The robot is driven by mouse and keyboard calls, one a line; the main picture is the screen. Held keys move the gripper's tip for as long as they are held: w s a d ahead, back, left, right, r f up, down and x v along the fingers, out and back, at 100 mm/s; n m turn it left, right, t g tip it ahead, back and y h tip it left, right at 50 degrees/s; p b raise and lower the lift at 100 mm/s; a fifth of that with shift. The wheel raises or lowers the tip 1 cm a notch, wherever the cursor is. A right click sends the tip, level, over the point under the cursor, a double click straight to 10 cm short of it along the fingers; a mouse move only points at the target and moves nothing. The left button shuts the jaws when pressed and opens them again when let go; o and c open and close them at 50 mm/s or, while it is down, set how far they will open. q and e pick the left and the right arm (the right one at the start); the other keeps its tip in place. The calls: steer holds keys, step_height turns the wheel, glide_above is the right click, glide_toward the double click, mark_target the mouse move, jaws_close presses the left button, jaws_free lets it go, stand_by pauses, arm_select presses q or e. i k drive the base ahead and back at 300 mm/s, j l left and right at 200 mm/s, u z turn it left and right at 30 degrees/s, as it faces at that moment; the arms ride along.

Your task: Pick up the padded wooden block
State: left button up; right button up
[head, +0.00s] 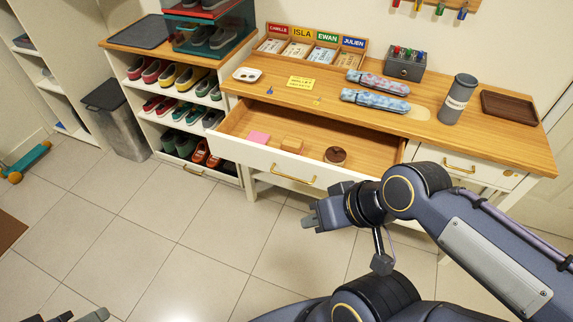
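A small tan wooden block (292,145) lies in the open drawer (232,122) of the wooden-topped bench. It sits between a pink block (259,138) and a round dark-brown object (335,155). Padding on the tan block is too small to make out. My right gripper (307,216) is in front of the drawer, apart from the blocks, with nothing visible in it; its finger opening is unclear. My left gripper (82,316) shows only partly at the bottom left edge, far from the drawer, and its opening is unclear.
The bench top (440,128) holds two patterned pouches (375,101), a grey cylinder (458,98), a brown tray (508,107) and a pen holder (405,64). A shoe shelf (137,92) and grey bin (118,120) stand left.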

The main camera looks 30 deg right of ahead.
mark_target(291, 144)
steer(key=z, duration=1.15)
